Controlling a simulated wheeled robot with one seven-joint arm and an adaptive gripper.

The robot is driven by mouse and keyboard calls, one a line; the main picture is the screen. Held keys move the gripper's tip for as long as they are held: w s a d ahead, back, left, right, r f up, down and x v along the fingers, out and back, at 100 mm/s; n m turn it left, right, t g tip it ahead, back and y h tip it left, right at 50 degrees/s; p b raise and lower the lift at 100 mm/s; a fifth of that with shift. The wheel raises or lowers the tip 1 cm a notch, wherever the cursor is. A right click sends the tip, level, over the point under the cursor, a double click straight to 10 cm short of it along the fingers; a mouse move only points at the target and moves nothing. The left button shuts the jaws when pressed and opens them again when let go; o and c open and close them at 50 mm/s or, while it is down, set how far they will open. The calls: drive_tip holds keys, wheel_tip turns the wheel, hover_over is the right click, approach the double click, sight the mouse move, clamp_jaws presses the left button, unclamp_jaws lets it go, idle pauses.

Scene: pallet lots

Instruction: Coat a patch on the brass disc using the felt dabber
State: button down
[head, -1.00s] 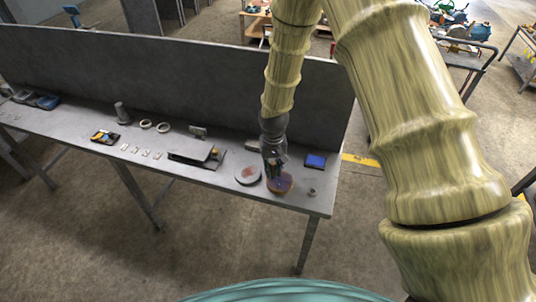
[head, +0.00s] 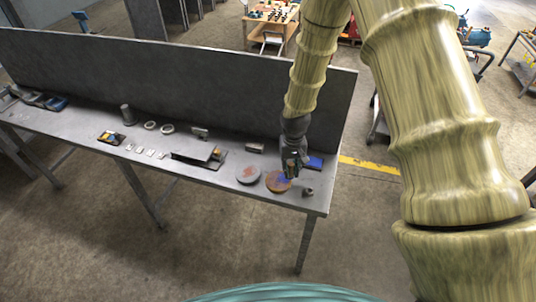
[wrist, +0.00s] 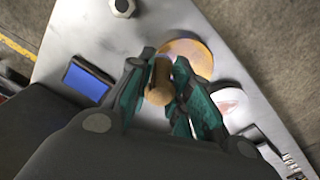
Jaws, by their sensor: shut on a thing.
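The brass disc (head: 272,186) lies flat near the right end of the grey bench, with a bluish-purple area on its upper right. In the wrist view the disc (wrist: 200,57) lies just beyond my fingertips. My gripper (head: 291,172) is at the disc's right rear edge in the head view. In the wrist view my gripper (wrist: 160,88) is shut on the felt dabber's wooden handle (wrist: 158,95). The dabber's felt end is hidden, and I cannot tell whether it touches the disc. A blue pad (head: 315,163) lies behind right; it also shows in the wrist view (wrist: 86,83).
A grey disc (head: 248,175) with a reddish patch lies left of the brass one. A small metal nut (head: 308,192) sits near the bench's right end. An upright panel (head: 200,90) closes the bench's back.

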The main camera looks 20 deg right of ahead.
drive_tip(key=shift+r+p, duration=1.45)
drive_tip(key=shift+r, duration=1.15)
